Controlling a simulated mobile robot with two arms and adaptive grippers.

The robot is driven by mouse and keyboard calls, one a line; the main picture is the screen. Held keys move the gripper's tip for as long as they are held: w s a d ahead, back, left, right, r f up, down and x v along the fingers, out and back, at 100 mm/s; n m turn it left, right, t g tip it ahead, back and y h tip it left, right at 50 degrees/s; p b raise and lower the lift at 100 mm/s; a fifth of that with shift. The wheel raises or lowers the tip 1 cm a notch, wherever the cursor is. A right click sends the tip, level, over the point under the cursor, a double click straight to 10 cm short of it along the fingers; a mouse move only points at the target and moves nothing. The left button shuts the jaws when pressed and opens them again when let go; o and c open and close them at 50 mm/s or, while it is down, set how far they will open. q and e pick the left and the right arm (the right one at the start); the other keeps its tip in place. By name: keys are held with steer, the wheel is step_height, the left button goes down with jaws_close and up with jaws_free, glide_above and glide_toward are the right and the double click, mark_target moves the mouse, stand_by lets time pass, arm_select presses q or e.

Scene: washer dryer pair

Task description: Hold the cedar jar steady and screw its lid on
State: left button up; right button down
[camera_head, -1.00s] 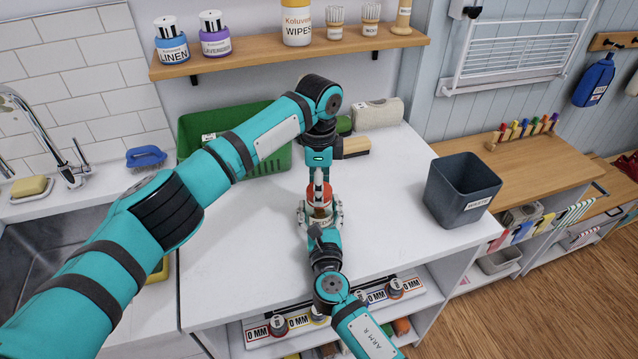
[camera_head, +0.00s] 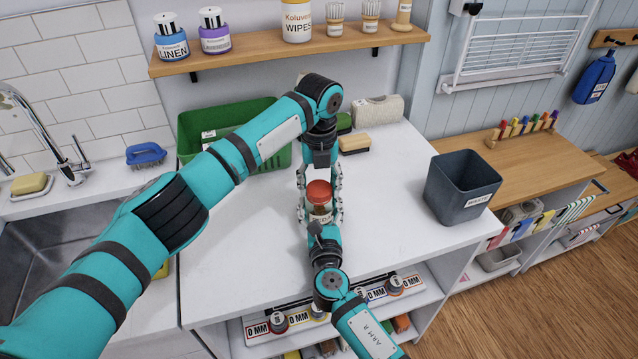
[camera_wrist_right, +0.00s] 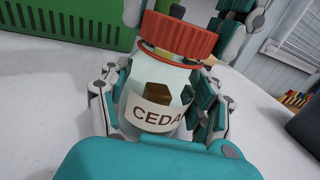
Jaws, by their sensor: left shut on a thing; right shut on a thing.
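The cedar jar (camera_head: 319,214) is a clear glass jar with a white label, upright above the white counter. Its red lid (camera_head: 318,191) sits on top. In the right wrist view, the jar (camera_wrist_right: 157,100) shows part of the word CEDAR and brown pieces inside, with the lid (camera_wrist_right: 178,36) on its mouth. My right gripper (camera_head: 321,214) is shut on the jar body from the near side. My left gripper (camera_head: 319,188) comes down from above, shut on the lid with a finger on each side. Whether the threads are engaged cannot be seen.
A green basket (camera_head: 190,140) stands behind left, and a wooden brush (camera_head: 354,142) lies behind the jar. A dark waste bin (camera_head: 462,187) stands at the right. The counter around the jar is clear. The sink (camera_head: 45,250) is at the left.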

arm_select(q)
steer(key=m, duration=0.6)
steer(key=shift+w, duration=0.1)
steer(key=o, duration=0.7)
steer(key=shift+o, duration=0.2)
steer(key=shift+r, duration=0.1)
steer(key=shift+r, duration=2.15)
steer(key=shift+c, duration=0.3)
